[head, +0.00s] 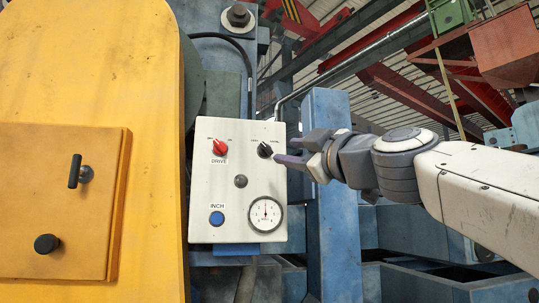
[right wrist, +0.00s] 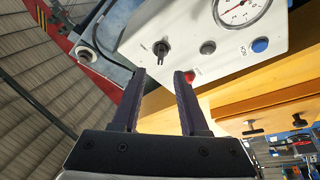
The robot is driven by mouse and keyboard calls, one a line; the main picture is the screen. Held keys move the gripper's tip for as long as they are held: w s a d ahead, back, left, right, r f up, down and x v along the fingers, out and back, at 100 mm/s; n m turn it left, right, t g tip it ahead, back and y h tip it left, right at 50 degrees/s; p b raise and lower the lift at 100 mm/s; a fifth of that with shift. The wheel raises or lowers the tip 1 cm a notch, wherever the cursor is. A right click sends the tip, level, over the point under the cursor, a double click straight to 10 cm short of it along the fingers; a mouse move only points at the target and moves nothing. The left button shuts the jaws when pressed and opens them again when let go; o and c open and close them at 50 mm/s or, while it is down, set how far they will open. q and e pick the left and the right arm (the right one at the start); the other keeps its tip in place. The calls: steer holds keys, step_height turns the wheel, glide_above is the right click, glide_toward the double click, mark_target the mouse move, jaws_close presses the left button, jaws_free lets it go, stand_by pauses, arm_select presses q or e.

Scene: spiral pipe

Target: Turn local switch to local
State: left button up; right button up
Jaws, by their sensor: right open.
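The local switch (head: 265,149) is a small black rotary knob at the upper right of a white control panel (head: 205,180). The lettering above it is too small to read. The knob also shows in the right wrist view (right wrist: 161,48), beyond the fingertips and roughly in line with the gap between them. My right gripper (head: 287,153) comes in from the right in the head view, close to the panel's right edge. Its two dark fingers stand apart with nothing between them, as the right wrist view (right wrist: 159,75) also shows. My left gripper is not in view.
The panel also carries a red DRIVE knob (head: 220,147), a dark round button (head: 240,181), a blue INCH button (head: 217,218) and a round gauge (head: 265,215). A yellow housing (head: 100,80) stands to its left. A blue post (head: 335,230) rises behind my right gripper.

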mark_target(268, 150)
steer(key=p+x, duration=0.3)
steer(key=x, duration=0.4)
steer(key=shift+w+a+r+p, duration=0.15)
steer(key=shift+w+a+p, duration=0.1)
steer(key=shift+p, duration=0.15)
steer(key=shift+w+a, duration=0.2)
steer(key=shift+w, duration=0.3)
jaws_close()
